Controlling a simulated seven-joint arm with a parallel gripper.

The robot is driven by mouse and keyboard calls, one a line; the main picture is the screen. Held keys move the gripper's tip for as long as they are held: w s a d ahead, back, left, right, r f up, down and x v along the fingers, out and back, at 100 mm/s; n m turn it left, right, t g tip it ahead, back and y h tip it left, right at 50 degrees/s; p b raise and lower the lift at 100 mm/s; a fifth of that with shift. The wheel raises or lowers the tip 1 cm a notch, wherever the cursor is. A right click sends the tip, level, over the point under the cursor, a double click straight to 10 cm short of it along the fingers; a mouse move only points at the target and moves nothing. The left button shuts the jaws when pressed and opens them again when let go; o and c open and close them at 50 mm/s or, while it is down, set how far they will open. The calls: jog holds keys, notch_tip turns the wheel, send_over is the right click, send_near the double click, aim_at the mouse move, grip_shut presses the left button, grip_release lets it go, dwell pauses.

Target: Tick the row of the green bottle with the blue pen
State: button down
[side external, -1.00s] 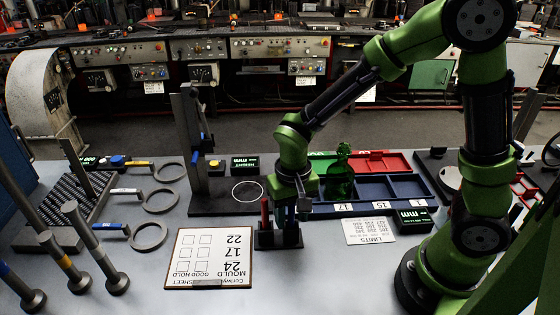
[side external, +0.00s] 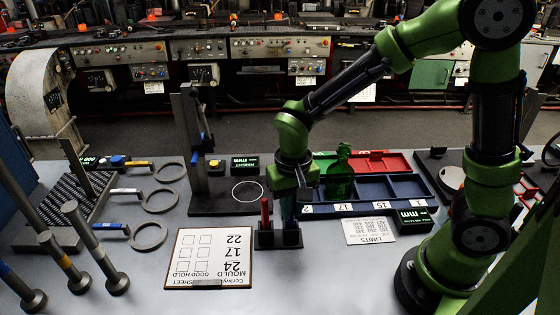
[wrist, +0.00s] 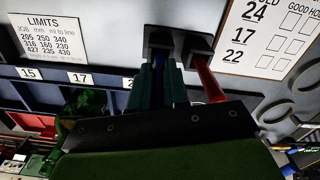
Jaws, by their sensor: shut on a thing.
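My gripper (side external: 289,212) is shut on the blue pen (wrist: 158,74), upright over the black pen holder (side external: 278,241). I cannot tell whether the pen's tip is clear of the holder's slot. The green bottle (side external: 340,178) stands in the blue tray, seemingly in the compartment behind label 17 (side external: 346,209); it also shows, partly hidden by my gripper, in the wrist view (wrist: 88,104). The sheet (side external: 210,258) lies left of the holder, upside down in the side view, with rows 24, 17 and 22. Its GOOD and HOLD boxes look empty.
A red pen (side external: 265,212) stands in the holder beside the blue one. A limits card (side external: 369,231) and a height display (side external: 413,217) lie to the right. A gauge stand (side external: 190,140) rises behind. Ring gauges (side external: 149,237) and metal rods (side external: 88,235) are at left.

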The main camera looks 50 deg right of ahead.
notch_tip(320, 180, up, 13)
jog(key=shift+f, duration=0.15)
jog(key=w+a, duration=1.1)
jog(key=a, duration=0.4)
jog(key=shift+s+a+f, duration=0.1)
jog(key=shift+a+f, duration=0.05)
jog(key=shift+f, duration=2.15)
jog(key=shift+w+a+f, duration=0.1)
jog(key=shift+a+f, duration=0.05)
jog(key=shift+f, duration=2.15)
jog(key=shift+s+a+f, duration=0.1)
jog(key=shift+a+f, duration=0.05)
jog(key=shift+f, duration=2.15)
jog(key=shift+f, duration=0.65)
jog(key=shift+w+d, duration=0.1)
jog(key=shift+w, duration=0.35)
jog(key=shift+s+a, duration=0.15)
jog(key=shift+a, duration=0.65)
